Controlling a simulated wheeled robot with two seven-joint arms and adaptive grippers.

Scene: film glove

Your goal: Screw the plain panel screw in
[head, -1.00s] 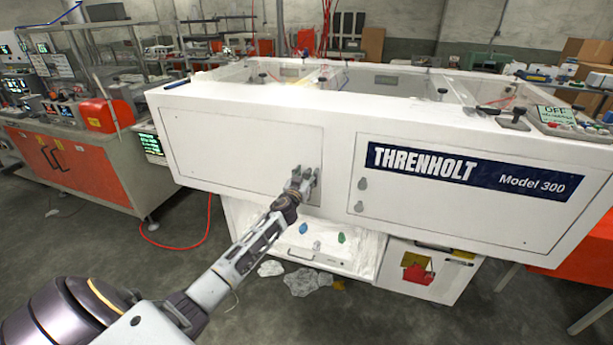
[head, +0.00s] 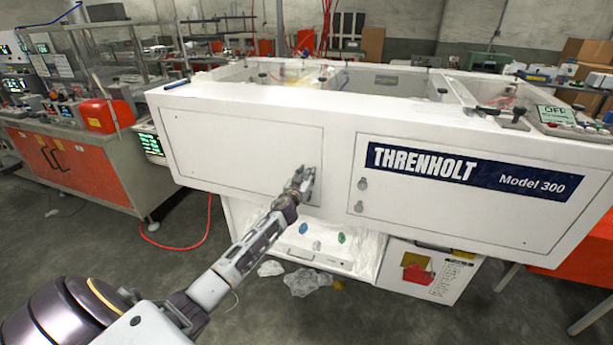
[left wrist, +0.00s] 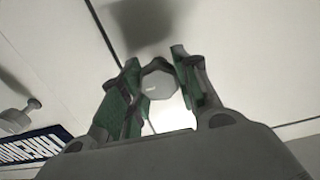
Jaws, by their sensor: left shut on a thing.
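The plain panel (head: 235,150) is the white door without lettering on the left of the machine's front. My left gripper (head: 305,174) is at this panel's right edge. In the left wrist view, the gripper (left wrist: 158,88) has its green-padded fingers on either side of a pale grey screw head (left wrist: 158,82) and is shut on it. The screw's shank is hidden behind its head, so I cannot tell how deep it sits. In the head view the gripper covers the screw. My right gripper is not in view.
The lettered panel (head: 460,220) to the right has two grey knob-like screws (head: 362,184) near its left edge; one of them (left wrist: 20,117) shows in the left wrist view. Below is an open drawer (head: 325,252) with small coloured items. Clear plastic (head: 303,282) lies on the floor.

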